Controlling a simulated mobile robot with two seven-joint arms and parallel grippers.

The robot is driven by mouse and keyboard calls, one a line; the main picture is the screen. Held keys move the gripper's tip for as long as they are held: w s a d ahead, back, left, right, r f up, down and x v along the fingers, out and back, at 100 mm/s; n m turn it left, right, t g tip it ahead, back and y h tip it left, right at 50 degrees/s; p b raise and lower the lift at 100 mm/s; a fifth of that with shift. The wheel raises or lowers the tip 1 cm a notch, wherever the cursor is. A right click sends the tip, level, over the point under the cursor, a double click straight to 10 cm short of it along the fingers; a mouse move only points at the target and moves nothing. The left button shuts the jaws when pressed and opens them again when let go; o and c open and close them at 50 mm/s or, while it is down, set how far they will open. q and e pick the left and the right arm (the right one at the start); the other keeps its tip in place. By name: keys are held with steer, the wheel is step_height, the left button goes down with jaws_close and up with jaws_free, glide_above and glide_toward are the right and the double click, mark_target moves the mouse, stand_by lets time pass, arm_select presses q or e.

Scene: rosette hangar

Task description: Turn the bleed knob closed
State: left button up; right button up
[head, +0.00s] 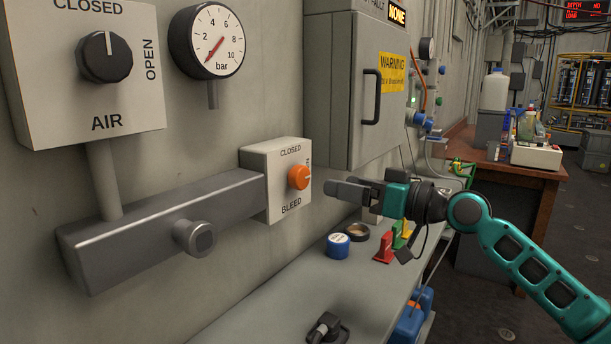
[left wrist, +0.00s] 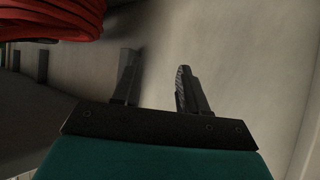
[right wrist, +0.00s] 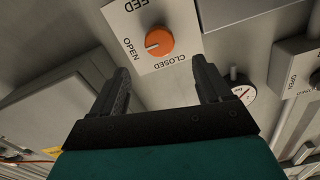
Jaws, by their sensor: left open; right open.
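The orange bleed knob (head: 299,177) sits on a pale box (head: 262,198) marked CLOSED, BLEED and a partly hidden word along the right edge. In the right wrist view the knob (right wrist: 159,42) appears ahead, between the fingers' directions, with OPEN and CLOSED lettered beside it; its pale mark points toward OPEN. My right gripper (head: 346,191) is just right of the knob, apart from it; in the right wrist view its two fingers (right wrist: 160,85) are spread and empty. My left gripper (left wrist: 157,85) is open and empty, facing a bare wall, out of the head view.
A grey bench (head: 290,300) below holds a blue tin (head: 338,246), a red item (head: 384,247) and a black object (head: 327,328). The air knob (head: 105,57), a gauge (head: 206,41) and a grey cabinet (head: 335,85) are on the wall. Red coils (left wrist: 50,18) hang near my left gripper.

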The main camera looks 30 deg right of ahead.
mark_target(304, 177)
steer(key=p+x, duration=0.2)
steer(key=x, duration=0.6)
steer(key=shift+r, duration=0.1)
steer(key=shift+p+x, duration=0.3)
steer(key=shift+x, duration=0.45)
arm_select(q)
steer(key=shift+s+a+r+y, duration=0.3)
steer(key=shift+s+a+r, duration=0.2)
steer(key=shift+a, duration=0.1)
arm_select(e)
steer(key=shift+c, duration=0.3)
